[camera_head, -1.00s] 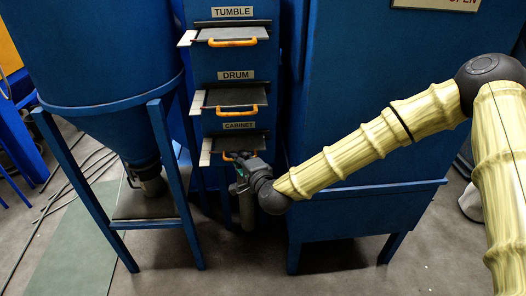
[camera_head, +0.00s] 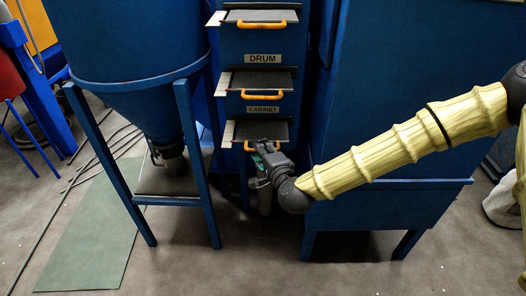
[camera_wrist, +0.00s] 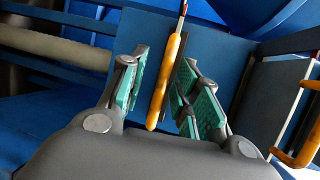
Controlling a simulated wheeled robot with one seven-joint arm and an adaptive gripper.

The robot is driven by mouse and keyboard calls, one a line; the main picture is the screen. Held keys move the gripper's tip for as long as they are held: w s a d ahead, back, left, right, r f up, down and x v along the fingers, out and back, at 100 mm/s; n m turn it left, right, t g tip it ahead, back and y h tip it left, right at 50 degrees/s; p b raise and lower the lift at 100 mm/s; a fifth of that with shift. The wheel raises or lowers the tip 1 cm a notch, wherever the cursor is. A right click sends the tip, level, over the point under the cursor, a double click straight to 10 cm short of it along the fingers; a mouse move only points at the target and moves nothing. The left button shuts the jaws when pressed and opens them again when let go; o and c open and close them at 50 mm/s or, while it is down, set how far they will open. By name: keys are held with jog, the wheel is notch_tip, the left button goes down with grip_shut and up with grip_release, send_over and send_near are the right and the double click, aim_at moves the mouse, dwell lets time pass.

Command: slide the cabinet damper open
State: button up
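The cabinet damper (camera_head: 262,131) is a dark flat plate with an orange handle (camera_head: 247,147), under the CABINET label (camera_head: 263,109) at the bottom of the blue column. It sticks out some way toward the viewer. My gripper (camera_head: 262,150) is at this handle and hides much of it in the head view. In the wrist view, the orange handle (camera_wrist: 166,82) stands between the green pads of my gripper (camera_wrist: 164,88). The fingers are apart, with a gap visible at the left pad. The right pad is closer, and I cannot tell if it touches.
The drum damper (camera_head: 260,82) and another damper (camera_head: 260,16) stick out above, each with an orange handle. A blue hopper (camera_head: 135,45) on legs stands left. A large blue cabinet (camera_head: 400,90) stands right. The floor in front is clear.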

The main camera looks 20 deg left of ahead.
jog(key=v, duration=1.2)
dwell(0.4)
jog(key=s+d+f+n+g+h, duration=0.15)
jog(key=s+d+f, duration=0.25)
jog(key=f, duration=0.5)
jog(key=s+d+f+n+g+h, duration=0.1)
jog(key=s+d+f+n+g, duration=0.2)
jog(key=s+f, duration=0.35)
jog(key=s+d+f+n+g+h, duration=0.2)
jog(key=s+d+f, duration=0.15)
jog(key=f, duration=0.65)
jog(key=s+d+f+n+g+h, duration=0.35)
jog(key=s+d+f, duration=0.55)
jog(key=d, duration=0.3)
jog(key=s+d+f+n+g+h, duration=0.1)
jog(key=s+d+f+g+h, duration=0.15)
jog(key=s+d, duration=0.65)
notch_tip(320, 180, up, 18)
jog(key=w+d+p, duration=0.1)
jog(key=w+p, duration=0.1)
jog(key=p, duration=1.5)
jog(key=shift+d+f+y+p, duration=0.2)
jog(key=shift+d+y+p, duration=0.1)
jog(key=shift+y, duration=0.15)
